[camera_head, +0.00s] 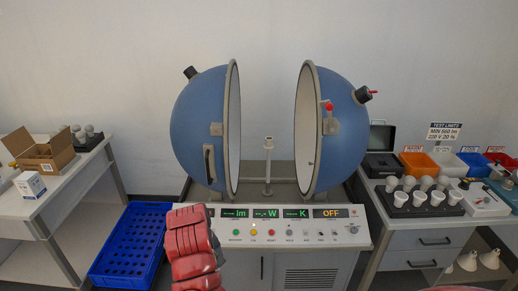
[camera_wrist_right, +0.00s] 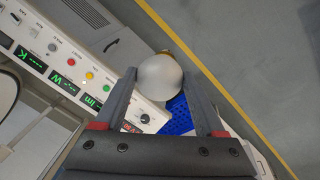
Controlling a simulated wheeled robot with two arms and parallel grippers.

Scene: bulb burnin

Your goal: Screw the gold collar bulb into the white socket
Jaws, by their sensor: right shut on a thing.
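In the right wrist view, my right gripper (camera_wrist_right: 160,105) is shut on a bulb (camera_wrist_right: 160,82). The bulb's frosted white globe is between the fingers, and a bit of gold collar (camera_wrist_right: 172,52) shows at its far top edge. The white socket (camera_head: 268,143) faces up on top of a thin post between the two open halves of the blue sphere; it looks empty. In the head view, a red arm part of mine covers the left end of the console, and no gripper fingers or held bulb can be made out. My left gripper is not in view.
The blue sphere halves (camera_head: 199,128) (camera_head: 336,122) stand apart around the post. The console (camera_head: 290,232) is in front, with a blue crate (camera_head: 128,243) at its left. The right bench (camera_head: 412,246) carries a bulb tray (camera_head: 408,211) and bins. An open carton (camera_head: 40,153) is at left.

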